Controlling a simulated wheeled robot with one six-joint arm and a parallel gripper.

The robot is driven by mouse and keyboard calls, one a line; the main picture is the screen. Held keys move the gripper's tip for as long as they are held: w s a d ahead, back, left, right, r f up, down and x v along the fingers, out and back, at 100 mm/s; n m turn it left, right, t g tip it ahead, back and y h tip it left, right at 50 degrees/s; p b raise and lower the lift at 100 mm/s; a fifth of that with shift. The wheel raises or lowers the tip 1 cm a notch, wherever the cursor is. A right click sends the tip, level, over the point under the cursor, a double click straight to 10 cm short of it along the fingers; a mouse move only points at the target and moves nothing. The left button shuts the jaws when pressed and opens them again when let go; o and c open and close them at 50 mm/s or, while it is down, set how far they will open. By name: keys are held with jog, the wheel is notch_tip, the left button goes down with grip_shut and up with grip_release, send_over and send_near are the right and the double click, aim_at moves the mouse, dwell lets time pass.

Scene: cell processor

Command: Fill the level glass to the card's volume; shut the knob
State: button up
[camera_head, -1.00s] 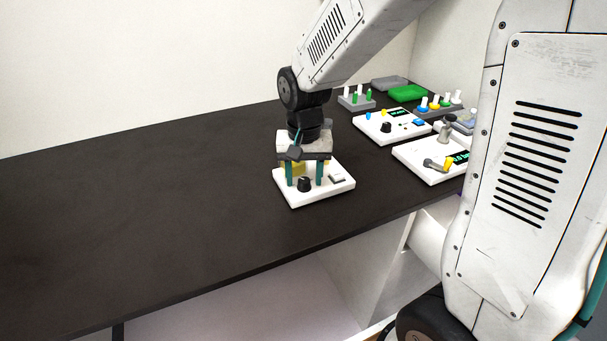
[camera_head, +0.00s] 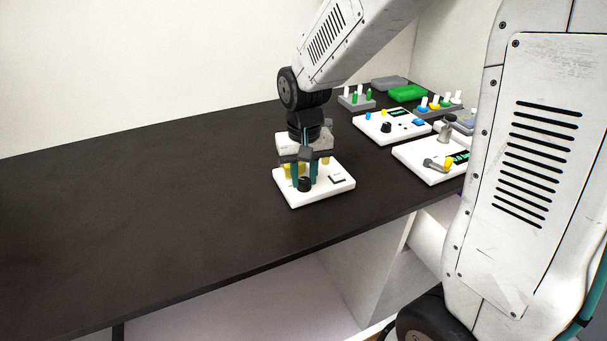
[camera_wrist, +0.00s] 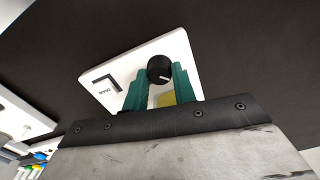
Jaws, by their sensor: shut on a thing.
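A white unit (camera_head: 330,190) stands on the dark bench under my gripper, and it also shows in the wrist view (camera_wrist: 180,45). A round black knob (camera_head: 304,185) with a white pointer line sits on it and also shows in the wrist view (camera_wrist: 160,68). My gripper (camera_wrist: 160,78) points down with its green fingers closed on either side of the knob. A yellow part (camera_wrist: 165,99), perhaps the level glass, shows between the fingers, mostly hidden. A dark bracket-shaped mark with small lettering (camera_wrist: 104,83) lies beside the knob. I cannot read a card or fill level.
The left bench is clear.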

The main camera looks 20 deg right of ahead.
aim_at(304, 180)
jog(key=o, duration=1)
notch_tip(304, 180, up, 8)
jog(key=shift+f, duration=0.1)
jog(key=s+d+r+n, duration=0.1)
jog(key=s+r, duration=0.1)
jog(key=s, duration=0.9)
jog(key=s+d+r+n+t, duration=0.1)
jog(key=s+r, duration=0.2)
jog(key=s, duration=0.8)
jog(key=shift+s+d, duration=0.25)
jog(key=shift+d, duration=0.15)
